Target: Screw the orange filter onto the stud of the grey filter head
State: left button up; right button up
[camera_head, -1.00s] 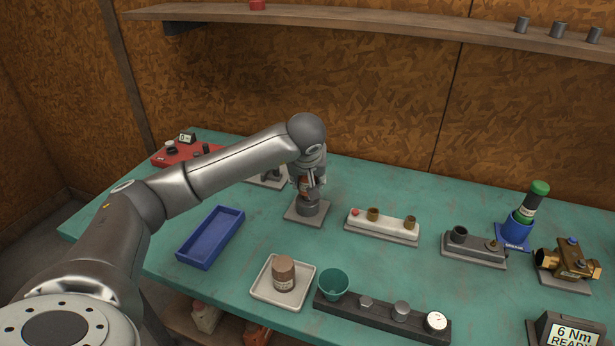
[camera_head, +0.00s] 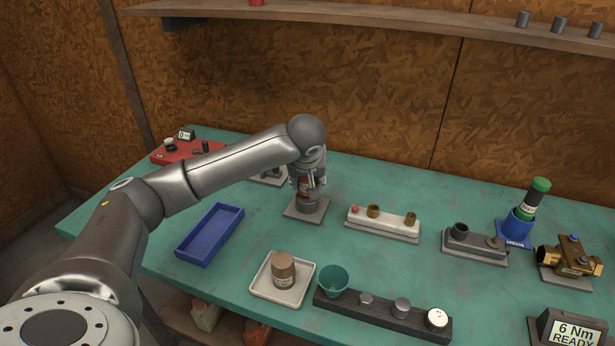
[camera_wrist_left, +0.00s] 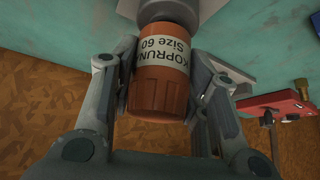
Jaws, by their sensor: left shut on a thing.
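My left gripper (camera_wrist_left: 163,95) is shut on the orange filter (camera_wrist_left: 160,85), its fingers on either side, in the left wrist view. The filter has a white label reading "KOPRUN Size 60". In the head view the left gripper (camera_head: 309,182) points down over the grey filter head (camera_head: 307,206), which stands on a square grey plate. The orange filter (camera_head: 305,184) shows only partly between the fingers, directly above the head. The grey head (camera_wrist_left: 168,10) also shows at the filter's labelled end in the wrist view. The stud is hidden. My right gripper is not in view.
A blue tray (camera_head: 183,250) lies left of the filter head, and a white block with fittings (camera_head: 383,224) stands right. In front are a white tray (camera_head: 257,286) with a brown jar (camera_head: 283,268) and a teal cup (camera_head: 334,279). A red device (camera_head: 172,152) stands back left.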

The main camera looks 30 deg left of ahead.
pick_arm(q)
jog(key=shift+f, duration=0.4)
jog(key=o, duration=1.2)
jog(key=shift+c, duration=0.2)
jog(key=v, duration=1.2)
